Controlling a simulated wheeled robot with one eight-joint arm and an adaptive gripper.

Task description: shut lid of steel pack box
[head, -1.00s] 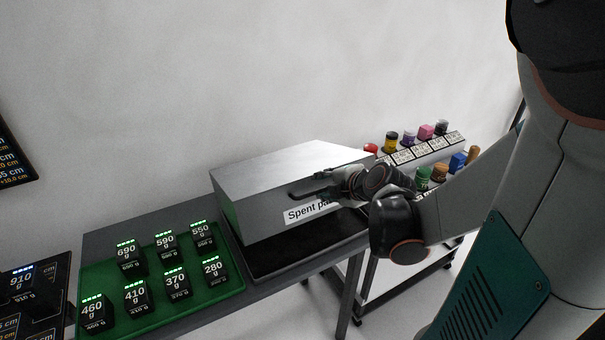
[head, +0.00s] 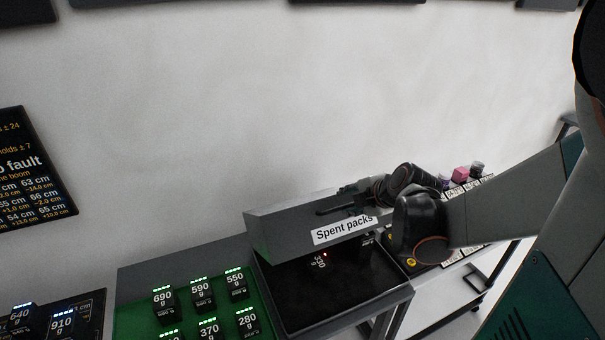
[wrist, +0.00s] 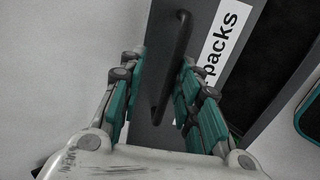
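The steel pack box has a grey lid (head: 285,232) with a "Spent packs" label (head: 343,230), standing open over a dark tray-like inside (head: 290,295). My gripper (head: 350,198) is at the lid's labelled face. In the wrist view my gripper (wrist: 160,90) has its teal-padded fingers apart, on either side of the lid's dark bar handle (wrist: 178,60). The handle is nearer the right fingers, and I cannot tell if they touch. Part of the box's right side is hidden by my arm.
A green tray (head: 135,318) with several weight-marked packs stands left of the box. A dark board with more packs (head: 62,322) is further left. A trolley with coloured items (head: 461,174) stands right, behind my arm. The wall is behind the box.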

